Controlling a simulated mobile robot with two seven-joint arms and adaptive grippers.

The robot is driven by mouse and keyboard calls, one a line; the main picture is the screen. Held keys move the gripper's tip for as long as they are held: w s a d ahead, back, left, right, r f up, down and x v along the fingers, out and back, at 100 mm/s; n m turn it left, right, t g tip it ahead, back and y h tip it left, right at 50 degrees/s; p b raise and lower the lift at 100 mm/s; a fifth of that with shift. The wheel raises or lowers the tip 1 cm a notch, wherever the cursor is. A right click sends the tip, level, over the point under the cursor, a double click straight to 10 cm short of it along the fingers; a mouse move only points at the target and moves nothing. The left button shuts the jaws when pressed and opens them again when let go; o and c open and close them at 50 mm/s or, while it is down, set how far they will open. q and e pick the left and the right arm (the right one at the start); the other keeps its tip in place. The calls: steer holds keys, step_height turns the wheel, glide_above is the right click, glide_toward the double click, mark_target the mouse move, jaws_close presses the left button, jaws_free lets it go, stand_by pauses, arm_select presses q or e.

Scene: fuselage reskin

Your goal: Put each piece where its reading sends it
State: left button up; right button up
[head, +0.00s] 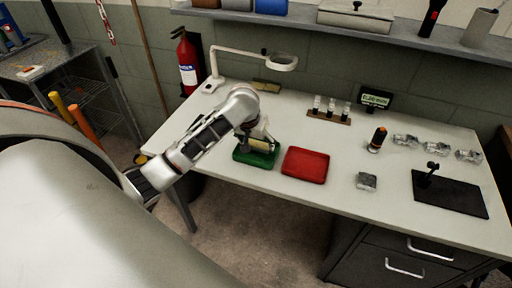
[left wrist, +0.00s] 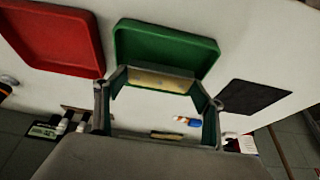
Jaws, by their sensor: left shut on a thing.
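My left gripper (head: 256,136) is at the green tray (head: 242,158), shut on a tan piece (head: 260,145). The piece shows as a pale strip between the fingers in the left wrist view (left wrist: 160,80), in front of the green tray (left wrist: 165,38). I cannot tell whether it touches the tray. The red tray (head: 305,165) is empty, just right of the green one. Clear, silvery pieces (head: 405,139) (head: 434,145) (head: 468,156) lie at the right back. A grey block (head: 366,181) lies near the front edge. A small display (head: 376,98) stands at the back; its text is too small to read. My right gripper is not in view.
A black and orange tool (head: 377,139) stands upright mid-table. A black plate with a small stand (head: 450,192) is at the right. A rack of small vials (head: 330,112) and a magnifier lamp (head: 283,62) stand at the back. The table between the red tray and the vials is clear.

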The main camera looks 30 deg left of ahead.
arm_select(q)
steer(key=shift+f, duration=1.25)
steer(key=shift+f, duration=0.15)
steer(key=o, duration=0.8)
steer(key=v, duration=1.2)
steer(key=shift+r, duration=0.2)
